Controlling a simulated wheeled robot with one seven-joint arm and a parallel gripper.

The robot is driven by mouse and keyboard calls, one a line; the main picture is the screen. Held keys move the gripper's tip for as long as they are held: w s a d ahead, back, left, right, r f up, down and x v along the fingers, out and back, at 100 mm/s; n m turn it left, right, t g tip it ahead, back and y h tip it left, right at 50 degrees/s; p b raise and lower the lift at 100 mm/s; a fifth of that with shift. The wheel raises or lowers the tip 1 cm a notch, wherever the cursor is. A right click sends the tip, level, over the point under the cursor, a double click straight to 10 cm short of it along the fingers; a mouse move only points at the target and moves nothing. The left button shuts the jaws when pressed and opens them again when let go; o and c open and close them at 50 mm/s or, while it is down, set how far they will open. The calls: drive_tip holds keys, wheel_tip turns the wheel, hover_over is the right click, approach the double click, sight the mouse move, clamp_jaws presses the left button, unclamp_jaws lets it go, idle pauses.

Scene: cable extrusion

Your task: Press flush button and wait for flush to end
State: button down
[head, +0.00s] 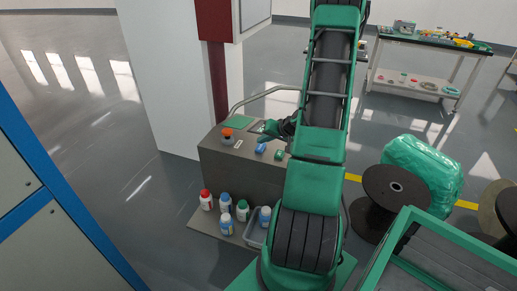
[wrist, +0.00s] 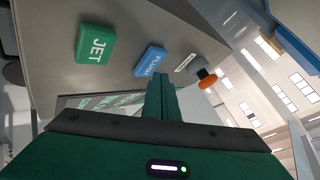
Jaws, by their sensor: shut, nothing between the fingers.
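The blue flush button (wrist: 150,60) sits on the grey console (head: 233,163), and it also shows in the head view (head: 261,148). In the wrist view its lettering is partly readable and runs sideways. A green button marked JET (wrist: 95,44) sits to its left, also visible in the head view (head: 279,154). My gripper (wrist: 160,82) is shut and empty, its green fingertips just below the blue button's right part in the wrist view. I cannot tell whether they touch it. In the head view my gripper (head: 269,129) is above the console top, beyond the blue button.
An orange-topped knob (wrist: 207,78) and a small white label (wrist: 185,62) are right of the blue button. A black cable reel (head: 385,205) and green-wrapped bundle (head: 425,170) stand at right.

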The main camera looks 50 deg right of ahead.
sight(262, 148)
drive_tip(key=shift+f, duration=0.15)
drive_tip(key=shift+f, duration=0.2)
drive_tip(key=shift+f, duration=0.5)
idle(0.7)
drive_tip(key=shift+r, duration=0.9)
drive_tip(key=shift+r, duration=2.5)
